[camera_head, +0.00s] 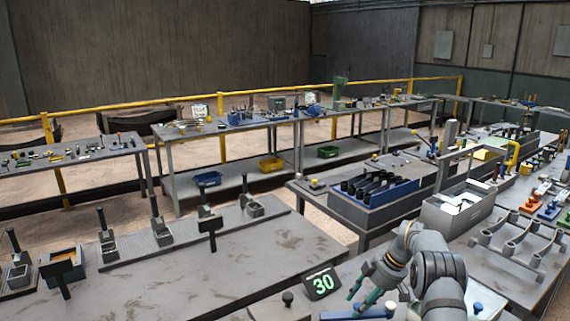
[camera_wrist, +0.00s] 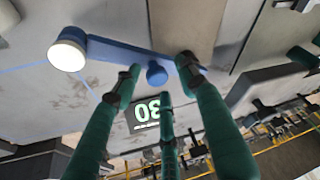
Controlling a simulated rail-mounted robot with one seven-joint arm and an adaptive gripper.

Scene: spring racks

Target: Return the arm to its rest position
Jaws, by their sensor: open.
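My arm (camera_head: 430,262) is bent low over the table at the lower right of the head view. My gripper (camera_head: 362,296) points down and left, its teal fingers spread and empty. In the wrist view, the fingers of my gripper (camera_wrist: 160,82) reach up from the bottom edge with clear gaps between them. A blue bar (camera_wrist: 125,48) with a blue knob and a white-topped round end lies beyond the fingertips. Whether a finger touches the bar cannot be told.
A grey rack (camera_head: 515,243) and a grey open box (camera_head: 458,209) stand close to my arm. A blue bin (camera_head: 372,206) with black-handled items is farther back. The left grey table (camera_head: 210,280) has bare room, with several upright handled fixtures along its back.

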